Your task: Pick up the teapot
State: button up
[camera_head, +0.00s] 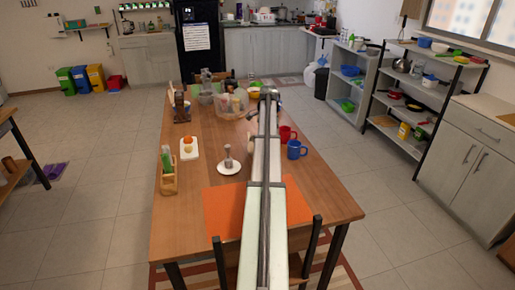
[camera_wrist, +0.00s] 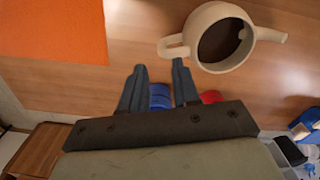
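A cream teapot (camera_wrist: 196,45) stands on the wooden table in the wrist view, open at the top with a dark brown inside. Its handle points left toward my fingers and its spout points right. My gripper (camera_wrist: 158,76) is open, its two dark fingers apart with nothing between their tips. The right fingertip is close to the teapot's handle; I cannot tell whether they touch.
A blue mug (camera_head: 296,150) and a red mug (camera_head: 285,135) stand right of my arm; both are partly hidden in the wrist view. The table's right front is clear.

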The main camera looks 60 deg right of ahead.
jog(key=f, duration=1)
jog(key=shift+d, duration=0.2)
jog(key=shift+c, duration=0.3)
grip_shut()
jog(key=shift+r, duration=0.1)
dwell(0.8)
